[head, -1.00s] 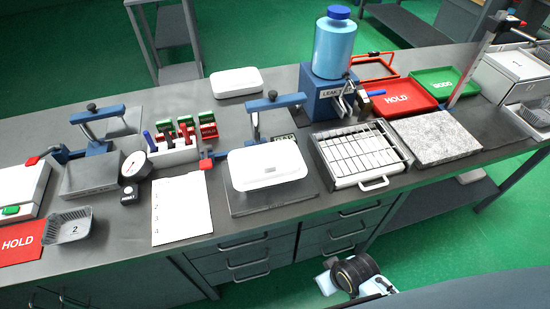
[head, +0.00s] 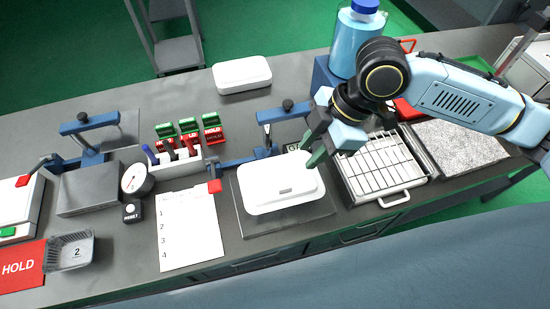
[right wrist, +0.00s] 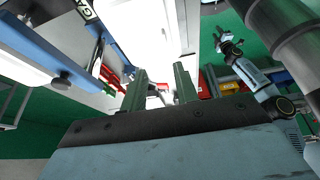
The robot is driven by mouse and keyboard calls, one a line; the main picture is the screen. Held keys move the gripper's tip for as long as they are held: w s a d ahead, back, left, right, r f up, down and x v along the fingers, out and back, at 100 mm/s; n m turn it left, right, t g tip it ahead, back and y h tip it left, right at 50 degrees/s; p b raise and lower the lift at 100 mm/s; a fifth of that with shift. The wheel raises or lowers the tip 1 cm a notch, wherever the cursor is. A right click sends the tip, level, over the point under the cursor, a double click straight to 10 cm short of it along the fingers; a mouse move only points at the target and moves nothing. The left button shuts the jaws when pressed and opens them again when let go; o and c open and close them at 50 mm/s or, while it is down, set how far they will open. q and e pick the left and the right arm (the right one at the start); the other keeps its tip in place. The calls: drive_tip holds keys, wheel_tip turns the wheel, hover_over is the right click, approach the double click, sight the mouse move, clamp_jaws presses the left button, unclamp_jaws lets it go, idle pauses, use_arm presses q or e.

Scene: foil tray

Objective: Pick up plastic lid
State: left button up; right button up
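A white, rounded, lid-like piece (head: 282,186) with a small grey slot lies on a dark plate (head: 248,224) under the blue clamp in the head view. A similar white piece (head: 242,74) lies near the bench's back edge. I cannot tell for certain which is the plastic lid. My right gripper (head: 314,152) hangs at the upper right edge of the front white piece; contact is unclear. Its green fingers stand apart with nothing clearly between them in the right wrist view (right wrist: 160,86). A small light-blue arm there looks like my left one, its gripper (right wrist: 226,44) too small to read.
A wire rack on a tray (head: 380,166) stands right of the plate, with a stone slab (head: 458,146) beyond. The blue bottle (head: 356,40) stands behind my right arm.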

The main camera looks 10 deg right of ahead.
approach(286, 189)
drive_tip(key=shift+w+a+f, duration=0.2)
drive_tip(key=shift+a+f, duration=0.05)
drive_tip(key=shift+f, duration=0.35)
drive_tip(key=shift+w+a+f, duration=0.2)
drive_tip(key=shift+a+f, duration=0.05)
drive_tip(key=shift+f, duration=0.35)
drive_tip(key=shift+a+f, duration=0.25)
drive_tip(key=shift+f, duration=0.2)
drive_tip(key=x, duration=0.5)
drive_tip(key=shift+s, duration=0.3)
use_arm(q)
drive_tip(key=shift+s+f, duration=0.2)
drive_tip(key=shift+s, duration=0.1)
use_arm(e)
drive_tip(key=shift+c, duration=0.3)
use_arm(q)
drive_tip(key=shift+s, duration=0.1)
use_arm(e)
clamp_jaws()
